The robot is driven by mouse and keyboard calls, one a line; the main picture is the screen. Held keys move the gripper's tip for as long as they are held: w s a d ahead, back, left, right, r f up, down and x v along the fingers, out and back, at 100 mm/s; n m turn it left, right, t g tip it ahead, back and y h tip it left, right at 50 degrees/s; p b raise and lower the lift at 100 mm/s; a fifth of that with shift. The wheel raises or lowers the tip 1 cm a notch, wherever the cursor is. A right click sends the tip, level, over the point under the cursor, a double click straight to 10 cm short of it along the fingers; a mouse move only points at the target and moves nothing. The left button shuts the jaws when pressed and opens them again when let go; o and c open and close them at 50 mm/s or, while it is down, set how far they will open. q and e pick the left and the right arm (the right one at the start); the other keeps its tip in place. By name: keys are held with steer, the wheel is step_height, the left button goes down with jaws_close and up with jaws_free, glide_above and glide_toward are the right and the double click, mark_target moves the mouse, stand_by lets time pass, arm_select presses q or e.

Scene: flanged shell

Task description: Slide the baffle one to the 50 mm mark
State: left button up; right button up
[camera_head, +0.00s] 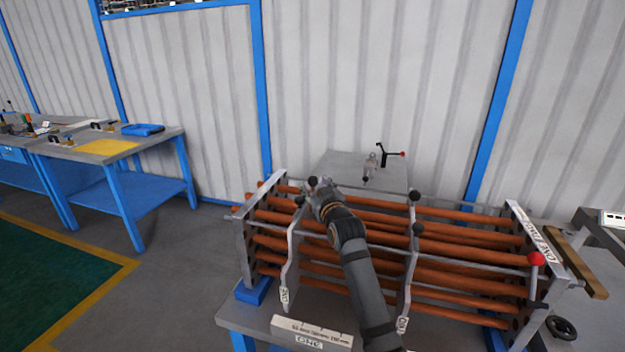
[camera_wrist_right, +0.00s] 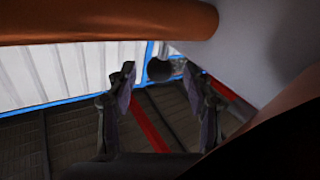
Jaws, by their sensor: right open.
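A grey baffle plate (camera_head: 293,262) stands across the orange tubes at the left of the rack, with a small tag too small to read. The scale block (camera_head: 312,330) marked ONE lies in front, near this baffle's foot. A second baffle (camera_head: 409,280) stands further right. My right gripper (camera_head: 316,189) is at the top of the left baffle, close to its black knobs. In the right wrist view its fingers (camera_wrist_right: 165,105) are apart, with a dark round knob (camera_wrist_right: 160,70) beyond them; contact cannot be told. My left gripper is not in view.
Orange tubes (camera_head: 465,246) run between the left end plate (camera_head: 246,255) and the right end plate (camera_head: 530,232). A small grey table (camera_head: 345,172) is behind. A workbench (camera_head: 105,150) stands far left, with open floor between.

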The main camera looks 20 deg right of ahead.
steer(key=shift+w+r, duration=0.15)
steer(key=shift+w, duration=1.2)
steer(key=c, duration=0.7)
jaws_close()
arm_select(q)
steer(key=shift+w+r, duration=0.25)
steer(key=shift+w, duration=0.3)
